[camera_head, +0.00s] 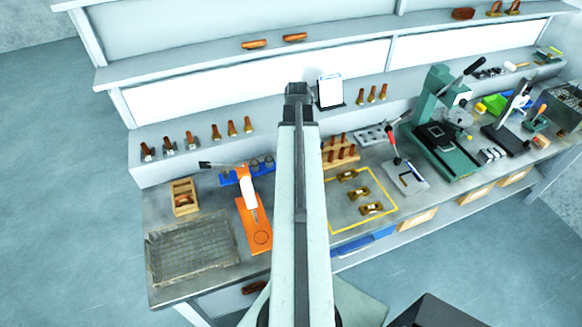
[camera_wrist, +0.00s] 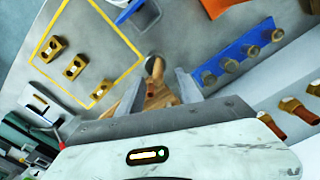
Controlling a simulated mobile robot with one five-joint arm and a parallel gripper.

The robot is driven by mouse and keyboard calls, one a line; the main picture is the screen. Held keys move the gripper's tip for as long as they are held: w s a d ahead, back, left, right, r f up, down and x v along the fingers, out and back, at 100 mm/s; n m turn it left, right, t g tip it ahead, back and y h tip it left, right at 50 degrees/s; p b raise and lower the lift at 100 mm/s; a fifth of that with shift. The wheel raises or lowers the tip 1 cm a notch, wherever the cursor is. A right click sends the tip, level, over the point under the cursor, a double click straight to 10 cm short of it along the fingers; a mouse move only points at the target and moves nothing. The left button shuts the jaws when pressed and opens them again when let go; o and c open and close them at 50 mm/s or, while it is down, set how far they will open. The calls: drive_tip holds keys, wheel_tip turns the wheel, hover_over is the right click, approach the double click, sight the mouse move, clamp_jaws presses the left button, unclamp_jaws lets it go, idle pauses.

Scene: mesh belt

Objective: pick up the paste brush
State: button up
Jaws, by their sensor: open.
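My gripper (camera_wrist: 160,77) shows in the wrist view with its two fingers apart and nothing held. A wooden rack (camera_wrist: 158,97) lies below and between the fingers, partly hidden by the gripper body. One round-ended brown handle (camera_wrist: 154,67) stands up from it between the fingertips; I see no contact. In the head view the wooden rack (camera_head: 345,159) holds several upright brown-handled tools, right of my arm. I cannot tell which of them is the paste brush, as their lower ends are hidden.
A yellow-outlined area (camera_head: 393,207) with brass pieces lies in front of the rack. An orange board (camera_head: 254,236) and blue holder (camera_head: 230,180) are left of my arm. A tool with a red handle (camera_head: 391,145) and a green press (camera_head: 437,130) stand to the right.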

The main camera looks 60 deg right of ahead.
drive_tip(key=f+b, duration=0.8)
drive_tip(key=shift+s+d+f, duration=0.1)
drive_tip(key=shift+s+d, duration=0.05)
drive_tip(key=shift+d, duration=0.05)
drive_tip(key=shift+r, duration=0.2)
clamp_jaws()
